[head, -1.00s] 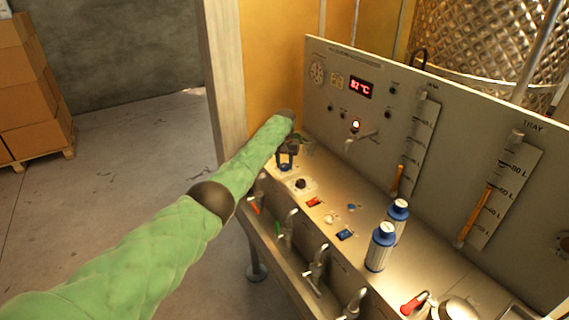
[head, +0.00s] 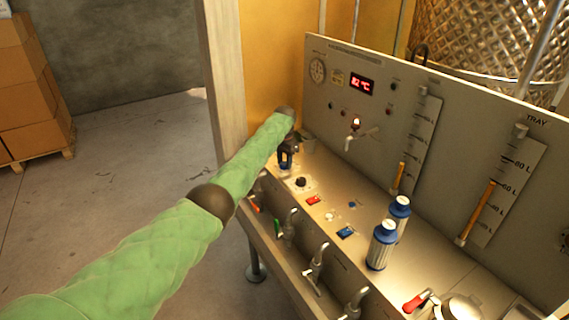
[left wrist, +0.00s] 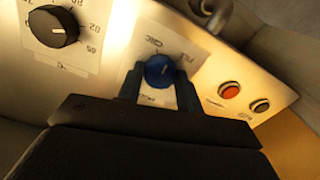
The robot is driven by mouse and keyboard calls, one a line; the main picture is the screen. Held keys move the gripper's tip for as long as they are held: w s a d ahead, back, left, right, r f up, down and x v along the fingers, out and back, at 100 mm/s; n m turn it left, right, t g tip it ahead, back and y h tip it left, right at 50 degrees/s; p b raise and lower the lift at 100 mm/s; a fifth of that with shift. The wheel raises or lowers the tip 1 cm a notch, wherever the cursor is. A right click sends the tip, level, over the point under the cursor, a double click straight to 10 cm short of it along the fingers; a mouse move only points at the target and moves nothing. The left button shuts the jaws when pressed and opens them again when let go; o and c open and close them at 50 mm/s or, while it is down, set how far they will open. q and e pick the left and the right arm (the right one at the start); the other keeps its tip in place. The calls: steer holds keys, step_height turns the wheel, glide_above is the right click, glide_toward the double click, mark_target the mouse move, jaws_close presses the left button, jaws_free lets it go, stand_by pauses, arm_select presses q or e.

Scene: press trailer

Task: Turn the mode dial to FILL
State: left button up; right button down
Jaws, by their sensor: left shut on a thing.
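The mode dial (left wrist: 158,71) is a round blue knob on a white label plate in the left wrist view. Part of the lettering on the plate is blurred. My left gripper (left wrist: 160,82) has its two dark fingers on either side of the blue knob and is shut on it. In the head view my left gripper (head: 286,160) reaches down to the far left end of the console, where it mostly hides the dial. My right gripper is not in view.
A black knob (left wrist: 52,27) on a scale plate sits beside the dial, and a red button (left wrist: 229,90) and a dark button (left wrist: 260,105) are on its other side. Two blue-capped cylinders (head: 381,246) stand on the console. An upright panel (head: 430,130) rises behind.

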arm_select(q)
steer(key=shift+m, duration=1)
steer(key=m+b, duration=0.1)
steer(key=m, duration=0.1)
steer(key=shift+m, duration=1)
steer(key=shift+m+b, duration=0.3)
steer(key=shift+m, duration=0.7)
steer(key=o, duration=0.8)
steer(key=shift+o, duration=1)
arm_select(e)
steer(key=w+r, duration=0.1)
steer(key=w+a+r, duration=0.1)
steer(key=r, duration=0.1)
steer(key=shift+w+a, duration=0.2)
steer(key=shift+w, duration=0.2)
